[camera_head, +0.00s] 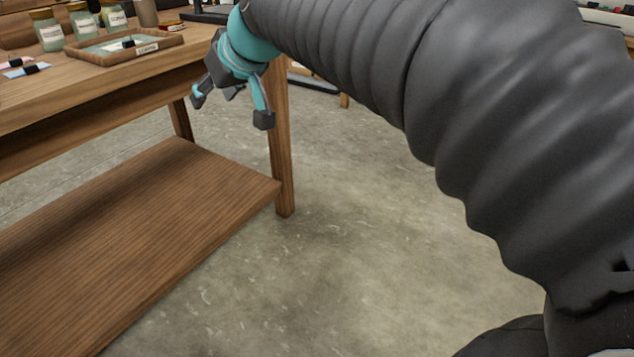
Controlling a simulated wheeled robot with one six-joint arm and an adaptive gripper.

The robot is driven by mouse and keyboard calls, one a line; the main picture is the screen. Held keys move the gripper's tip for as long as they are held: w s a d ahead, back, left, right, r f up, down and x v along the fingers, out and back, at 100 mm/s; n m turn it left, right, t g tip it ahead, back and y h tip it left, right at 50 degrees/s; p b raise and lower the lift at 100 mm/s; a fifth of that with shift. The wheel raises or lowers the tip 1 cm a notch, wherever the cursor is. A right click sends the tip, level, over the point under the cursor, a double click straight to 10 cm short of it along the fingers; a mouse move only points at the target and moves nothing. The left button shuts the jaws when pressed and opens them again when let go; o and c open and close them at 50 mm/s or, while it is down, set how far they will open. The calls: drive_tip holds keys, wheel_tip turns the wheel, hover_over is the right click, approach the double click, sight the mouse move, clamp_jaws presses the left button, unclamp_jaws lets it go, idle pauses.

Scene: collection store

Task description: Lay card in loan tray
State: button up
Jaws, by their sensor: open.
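The loan tray (152,57) is a shallow wooden tray with a white label on its front rim, on the wooden table at the upper left. The label is too small to read surely. A pale lining and a small black piece show inside it. Flat cards, one light blue (38,69) and one pinkish, lie with small black pieces on the tabletop at the far left edge. My gripper (231,107) is open and empty, pointing down, just beyond the table's right end and to the right of the tray, apart from both.
Several labelled jars (47,36) stand behind the tray, with a brown cylinder (146,13) beside them. The wooden table (90,88) has a low shelf (150,225) and a leg close to my gripper. The concrete floor (350,260) is clear in the middle.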

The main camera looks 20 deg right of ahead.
drive_tip(key=s+d+f+m+g+h, duration=0.1)
drive_tip(key=s+d+f, duration=0.3)
drive_tip(key=s+f, duration=0.5)
drive_tip(key=s+d+f+m+g+h, duration=0.2)
drive_tip(key=s+d+f, duration=0.3)
drive_tip(key=s+f, duration=0.5)
drive_tip(key=s+h, duration=0.1)
drive_tip(key=s, duration=0.3)
drive_tip(key=shift+s+d+m, duration=0.15)
drive_tip(key=shift+s+m, duration=0.15)
drive_tip(key=shift+m, duration=0.1)
drive_tip(key=shift+f, duration=0.1)
wheel_tip(320, 180, up, 4)
drive_tip(key=p, duration=0.4)
drive_tip(key=shift+r, duration=0.25)
